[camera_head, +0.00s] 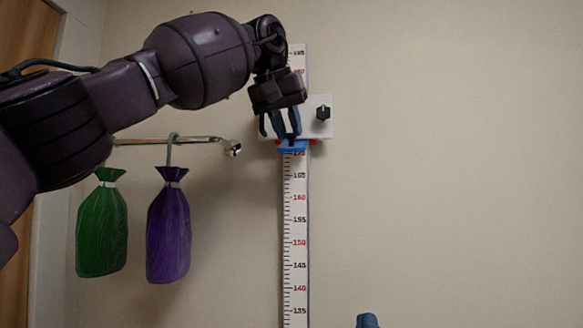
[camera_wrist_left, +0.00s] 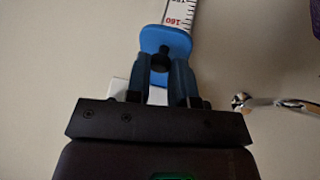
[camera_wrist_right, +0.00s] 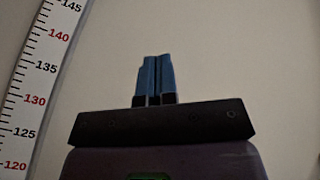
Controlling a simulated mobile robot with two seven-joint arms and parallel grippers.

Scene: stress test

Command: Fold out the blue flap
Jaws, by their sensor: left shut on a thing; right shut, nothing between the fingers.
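The blue flap (camera_head: 292,148) is on the white measuring scale (camera_head: 295,215) on the wall, just below a white plate. In the left wrist view the flap (camera_wrist_left: 165,39) is a rounded blue piece with a black knob (camera_wrist_left: 161,60). My left gripper (camera_head: 281,137) is at the flap from above. Its blue fingers stand on either side of the knob and are shut on it. The fingers partly hide the flap, and its exact angle to the wall is hard to tell. My right gripper (camera_wrist_right: 155,60) is shut and empty, right of the scale.
A white plate (camera_head: 324,129) with a black dial (camera_head: 323,113) is behind my left gripper. A metal rail (camera_head: 205,139) to the left carries a green bag (camera_head: 102,230) and a purple bag (camera_head: 168,235).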

